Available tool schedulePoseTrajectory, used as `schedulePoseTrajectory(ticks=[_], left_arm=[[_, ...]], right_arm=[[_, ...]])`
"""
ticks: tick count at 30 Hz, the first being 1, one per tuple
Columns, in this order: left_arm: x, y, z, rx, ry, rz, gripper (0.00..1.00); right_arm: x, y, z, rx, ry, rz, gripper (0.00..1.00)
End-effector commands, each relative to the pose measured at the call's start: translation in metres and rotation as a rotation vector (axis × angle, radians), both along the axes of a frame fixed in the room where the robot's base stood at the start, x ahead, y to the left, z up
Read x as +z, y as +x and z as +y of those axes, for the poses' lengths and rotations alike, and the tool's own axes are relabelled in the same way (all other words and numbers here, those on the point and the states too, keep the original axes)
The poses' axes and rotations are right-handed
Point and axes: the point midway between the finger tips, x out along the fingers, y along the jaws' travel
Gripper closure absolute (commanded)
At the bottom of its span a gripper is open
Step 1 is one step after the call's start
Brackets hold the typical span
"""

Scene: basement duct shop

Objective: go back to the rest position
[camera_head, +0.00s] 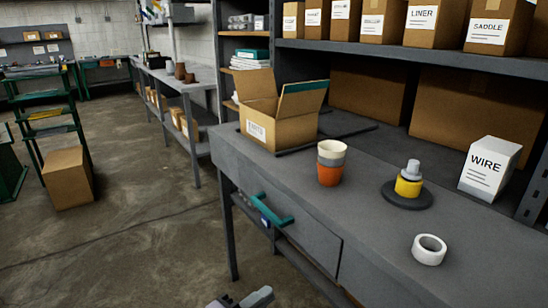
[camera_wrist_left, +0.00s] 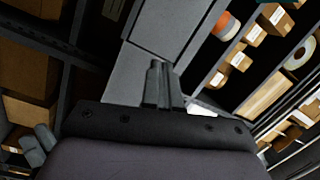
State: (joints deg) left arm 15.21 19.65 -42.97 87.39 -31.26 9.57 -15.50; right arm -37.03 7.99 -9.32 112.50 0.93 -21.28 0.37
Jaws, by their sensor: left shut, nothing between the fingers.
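My left gripper (camera_head: 241,299) shows at the bottom edge of the head view. It is low, in front of the workbench (camera_head: 395,220) and below its top. Most of the arm behind it is out of the frame. In the left wrist view its fingers (camera_wrist_left: 160,84) are together with nothing between them. My right gripper is in neither view.
The bench drawer has a teal handle (camera_head: 270,211). On the bench stand an open carton (camera_head: 283,132), stacked cups (camera_head: 331,162), a yellow and grey piece (camera_head: 408,184), a WIRE box (camera_head: 490,167) and a tape roll (camera_head: 429,249).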

Motion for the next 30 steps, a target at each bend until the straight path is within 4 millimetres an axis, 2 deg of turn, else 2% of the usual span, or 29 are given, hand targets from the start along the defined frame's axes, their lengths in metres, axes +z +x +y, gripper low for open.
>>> schedulePoseTrajectory(ticks=[5, 11, 18, 21, 25, 30], left_arm=[[-0.017, -0.027, 0.031, 0.194, -0.233, 0.293, 1.0], [-0.049, -0.068, 0.079, 0.426, -0.456, 0.606, 1.0], [-0.088, -0.139, 0.139, 0.711, -0.678, 0.94, 1.0], [-0.098, -0.166, 0.157, 0.8, -0.738, 1.034, 1.0], [-0.105, -0.188, 0.171, 0.873, -0.785, 1.105, 1.0], [-0.109, -0.196, 0.177, 0.899, -0.802, 1.129, 1.0]], right_arm=[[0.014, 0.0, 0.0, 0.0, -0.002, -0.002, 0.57], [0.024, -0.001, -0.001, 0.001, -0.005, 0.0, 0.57], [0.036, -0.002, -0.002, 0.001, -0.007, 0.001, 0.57], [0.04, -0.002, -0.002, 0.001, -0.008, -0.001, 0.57], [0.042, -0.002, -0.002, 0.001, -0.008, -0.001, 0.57], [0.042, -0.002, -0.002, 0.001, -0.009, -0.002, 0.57]])
